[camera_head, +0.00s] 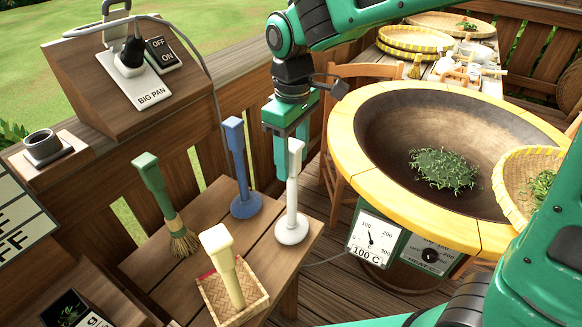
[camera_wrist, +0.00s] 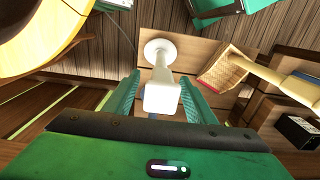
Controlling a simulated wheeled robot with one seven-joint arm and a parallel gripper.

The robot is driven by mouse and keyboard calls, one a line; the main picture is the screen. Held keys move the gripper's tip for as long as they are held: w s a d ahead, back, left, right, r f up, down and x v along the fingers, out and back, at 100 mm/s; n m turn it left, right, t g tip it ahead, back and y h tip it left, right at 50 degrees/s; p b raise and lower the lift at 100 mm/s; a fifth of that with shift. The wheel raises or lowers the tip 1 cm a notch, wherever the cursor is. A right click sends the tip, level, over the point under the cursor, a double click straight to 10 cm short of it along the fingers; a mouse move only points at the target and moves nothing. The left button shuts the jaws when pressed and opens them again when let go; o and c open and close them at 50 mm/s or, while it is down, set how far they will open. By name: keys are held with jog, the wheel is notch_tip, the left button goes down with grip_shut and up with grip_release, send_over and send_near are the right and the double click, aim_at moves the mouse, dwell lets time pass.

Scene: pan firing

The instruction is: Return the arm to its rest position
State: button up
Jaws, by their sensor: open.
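My green gripper (camera_head: 290,150) points down over the small wooden table (camera_head: 205,215). In the wrist view its two fingers (camera_wrist: 165,100) stand apart, one on each side of the top of the white-handled tool (camera_wrist: 162,90). In the head view the white tool (camera_head: 291,215) stands upright on its round base at the table's right edge, with its handle top at the fingers. Whether the fingers touch the handle cannot be told. My green arm reaches in from the top of the head view.
A blue-handled tool (camera_head: 241,180), a green-handled brush (camera_head: 165,205) and a woven box (camera_head: 252,296) with a cream-handled tool (camera_head: 225,265) share the table. The big pan (camera_head: 400,130) with green leaves (camera_head: 443,168) is at right. A switch box (camera_head: 140,80) stands behind left.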

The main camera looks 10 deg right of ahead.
aim_at(293, 143)
notch_tip(293, 143, up, 6)
jog(key=shift+r, duration=0.2)
jog(key=shift+d+r, duration=0.15)
jog(key=shift+r, duration=0.05)
jog(key=s+d+f+m, duration=0.2)
jog(key=s+d+m, duration=0.15)
jog(key=d, duration=0.85)
jog(key=s+d+f+m, duration=0.1)
jog(key=s+d+m, duration=0.3)
jog(key=d, duration=0.8)
jog(key=s+d+f+m, duration=0.2)
jog(key=s+d+m, duration=0.2)
jog(key=s+d, duration=0.1)
jog(key=s+d+f+m, duration=0.3)
jog(key=s+d+m, duration=0.2)
jog(key=s, duration=0.3)
jog(key=shift+s+d+f, duration=0.15)
jog(key=shift+d+f, duration=0.15)
jog(key=shift+d, duration=0.1)
